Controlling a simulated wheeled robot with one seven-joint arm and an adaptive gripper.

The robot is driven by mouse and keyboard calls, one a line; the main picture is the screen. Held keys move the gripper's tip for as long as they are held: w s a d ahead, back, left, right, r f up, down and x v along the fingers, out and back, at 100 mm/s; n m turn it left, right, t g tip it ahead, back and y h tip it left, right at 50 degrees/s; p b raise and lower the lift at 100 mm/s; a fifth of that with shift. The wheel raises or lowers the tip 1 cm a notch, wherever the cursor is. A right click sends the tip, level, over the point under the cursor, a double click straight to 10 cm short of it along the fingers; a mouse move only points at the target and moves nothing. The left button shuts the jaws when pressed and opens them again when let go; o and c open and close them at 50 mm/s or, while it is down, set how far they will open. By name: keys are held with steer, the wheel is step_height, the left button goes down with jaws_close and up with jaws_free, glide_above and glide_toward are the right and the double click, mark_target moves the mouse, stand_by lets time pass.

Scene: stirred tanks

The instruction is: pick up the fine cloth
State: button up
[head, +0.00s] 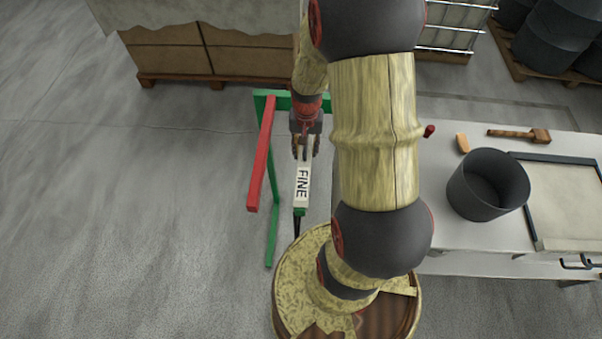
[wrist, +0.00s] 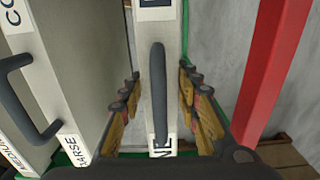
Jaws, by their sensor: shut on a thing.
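The fine cloth (head: 302,186) is a slim, pale framed panel with a black FINE label on its top edge. It stands edge-up at the green rack (head: 272,210). In the wrist view the fine cloth (wrist: 174,40) runs up the middle, with a dark bar handle (wrist: 158,95) along its edge. My gripper (head: 305,148) is shut on the fine cloth. Its fingers (wrist: 159,82) lie on both sides of the panel. The panel's lower part is hidden.
Panels labelled COARSE (wrist: 62,85) and MEDIUM (wrist: 18,145) stand close on the left in the wrist view. A red bar (head: 262,155) runs beside the fine cloth. A table (head: 450,215) at right holds a dark bucket (head: 465,190) and a mallet (head: 520,134). Floor at left is clear.

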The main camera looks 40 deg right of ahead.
jaws_close()
steer(key=shift+r, duration=0.15)
stand_by(0.5)
